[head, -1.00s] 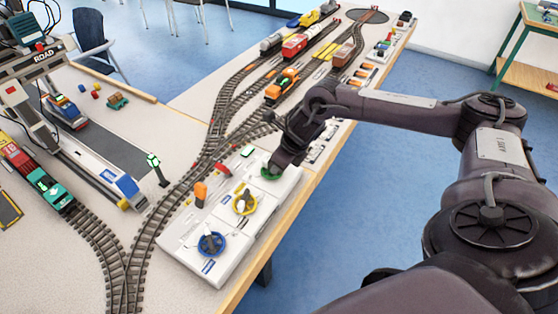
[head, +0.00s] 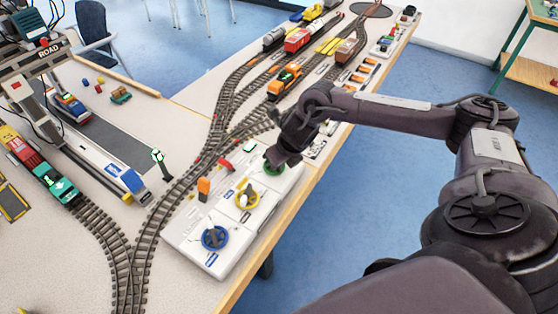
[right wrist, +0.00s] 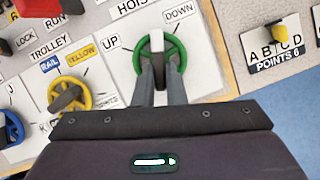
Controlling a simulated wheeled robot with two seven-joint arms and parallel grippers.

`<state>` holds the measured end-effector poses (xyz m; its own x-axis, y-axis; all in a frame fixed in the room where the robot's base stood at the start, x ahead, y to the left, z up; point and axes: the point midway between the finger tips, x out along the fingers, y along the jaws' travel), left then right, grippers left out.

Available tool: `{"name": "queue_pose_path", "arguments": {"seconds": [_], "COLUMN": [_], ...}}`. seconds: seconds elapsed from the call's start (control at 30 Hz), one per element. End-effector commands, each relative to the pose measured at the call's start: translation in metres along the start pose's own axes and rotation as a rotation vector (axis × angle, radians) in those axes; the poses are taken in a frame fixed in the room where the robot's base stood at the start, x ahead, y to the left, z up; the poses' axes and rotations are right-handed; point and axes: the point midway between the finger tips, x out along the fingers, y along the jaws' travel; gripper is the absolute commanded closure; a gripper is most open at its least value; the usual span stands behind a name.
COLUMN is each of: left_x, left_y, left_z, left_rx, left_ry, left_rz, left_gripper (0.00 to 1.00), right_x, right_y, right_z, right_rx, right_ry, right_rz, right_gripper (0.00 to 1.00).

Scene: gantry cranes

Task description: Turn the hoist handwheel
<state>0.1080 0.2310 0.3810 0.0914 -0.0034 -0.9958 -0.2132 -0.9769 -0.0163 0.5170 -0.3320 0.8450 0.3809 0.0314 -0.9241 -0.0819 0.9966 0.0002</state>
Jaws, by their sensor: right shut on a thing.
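The hoist handwheel is green (head: 272,169) and sits at the far end of the white control panel (head: 208,262). In the right wrist view its green rim (right wrist: 180,52) lies between the UP and DOWN labels, under a partly cut-off hoist label. My right gripper (head: 280,160) reaches down over it from the right. In the right wrist view my right gripper (right wrist: 160,82) has its two grey fingers shut on the wheel's middle grip, inside the rim. The white end of the grip points up in that view, between the labels. My left gripper is not in view.
A yellow trolley handwheel (head: 247,198) and a blue handwheel (head: 214,238) stand nearer on the same panel. Curved tracks with trains run beside the panel. Blue floor lies right of the table.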

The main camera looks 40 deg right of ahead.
Motion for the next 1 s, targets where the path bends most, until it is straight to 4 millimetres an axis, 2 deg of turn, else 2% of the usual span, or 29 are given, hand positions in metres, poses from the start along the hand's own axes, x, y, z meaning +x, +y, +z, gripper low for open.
{"name": "queue_pose_path", "arguments": {"seconds": [0.1,0.13,0.27,0.53,0.63,1.0], "left_x": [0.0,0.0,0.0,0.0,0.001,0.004], "left_y": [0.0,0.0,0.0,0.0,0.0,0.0], "left_z": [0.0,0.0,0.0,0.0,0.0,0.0], "left_rx": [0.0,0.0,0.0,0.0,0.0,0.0], "left_ry": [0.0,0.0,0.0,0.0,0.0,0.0], "left_rz": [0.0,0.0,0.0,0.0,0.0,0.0], "left_gripper": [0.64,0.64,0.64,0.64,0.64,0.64], "right_x": [-0.001,-0.001,-0.001,-0.001,-0.006,-0.064], "right_y": [-0.001,-0.001,-0.001,0.0,-0.001,-0.001], "right_z": [0.002,0.002,0.002,0.001,0.001,0.001], "right_rx": [0.001,0.001,0.0,-0.001,0.0,-0.002], "right_ry": [-0.005,-0.005,-0.003,-0.001,-0.001,-0.004], "right_rz": [-0.001,-0.001,-0.001,0.0,0.0,0.0], "right_gripper": [1.0,0.85,0.68,0.67,0.67,0.67]}}
